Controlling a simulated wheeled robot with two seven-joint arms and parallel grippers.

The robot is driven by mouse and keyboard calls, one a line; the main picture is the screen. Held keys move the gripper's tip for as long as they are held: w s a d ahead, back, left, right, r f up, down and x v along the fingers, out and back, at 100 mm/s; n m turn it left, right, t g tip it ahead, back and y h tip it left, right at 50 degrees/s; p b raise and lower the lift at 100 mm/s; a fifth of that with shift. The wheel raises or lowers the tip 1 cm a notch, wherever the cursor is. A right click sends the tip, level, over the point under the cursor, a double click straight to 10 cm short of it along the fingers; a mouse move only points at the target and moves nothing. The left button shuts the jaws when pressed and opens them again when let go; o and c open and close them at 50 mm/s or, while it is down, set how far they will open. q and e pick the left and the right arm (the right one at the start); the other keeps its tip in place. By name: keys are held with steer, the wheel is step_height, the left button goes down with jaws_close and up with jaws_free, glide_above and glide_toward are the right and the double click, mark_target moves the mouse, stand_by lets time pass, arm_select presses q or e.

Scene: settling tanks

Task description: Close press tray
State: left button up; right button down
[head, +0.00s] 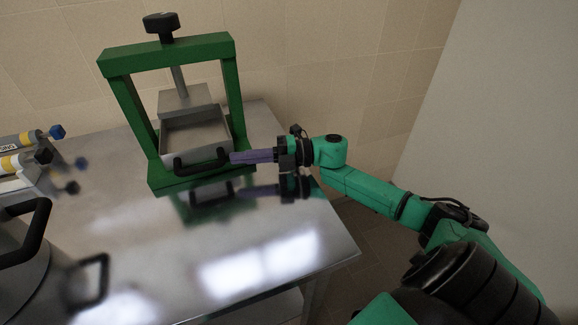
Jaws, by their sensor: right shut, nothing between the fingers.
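The press (235,95) has a green frame with a black knob (161,25) on top and stands on a metal table. Its grey metal tray (195,137) sits inside the frame and sticks out at the front. The tray has a black handle (201,162) on its front face. My right gripper (233,157), with purple fingers, is shut and empty. Its tips are at the right end of the handle; I cannot tell whether they touch it. My left gripper is not in view.
The shiny metal table (250,235) is clear in front of the press. A metal pot (38,265) with black handles stands at the lower left. Valves with blue and black knobs (57,131) are at the left edge. A tiled wall is close behind the press.

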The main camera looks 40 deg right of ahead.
steer(key=shift+s+d, duration=0.2)
steer(key=shift+s, duration=0.25)
steer(key=shift+s+d, duration=0.2)
steer(key=shift+s, duration=0.25)
steer(key=d, duration=0.1)
steer(key=d+b, duration=0.1)
steer(key=s+d, duration=0.1)
steer(key=shift+d+f+b, duration=0.3)
steer(key=shift+d+f, duration=0.1)
steer(key=v, duration=0.4)
steer(key=shift+s+d+r, duration=0.1)
steer(key=shift+s+r, duration=0.2)
steer(key=shift+d, duration=0.15)
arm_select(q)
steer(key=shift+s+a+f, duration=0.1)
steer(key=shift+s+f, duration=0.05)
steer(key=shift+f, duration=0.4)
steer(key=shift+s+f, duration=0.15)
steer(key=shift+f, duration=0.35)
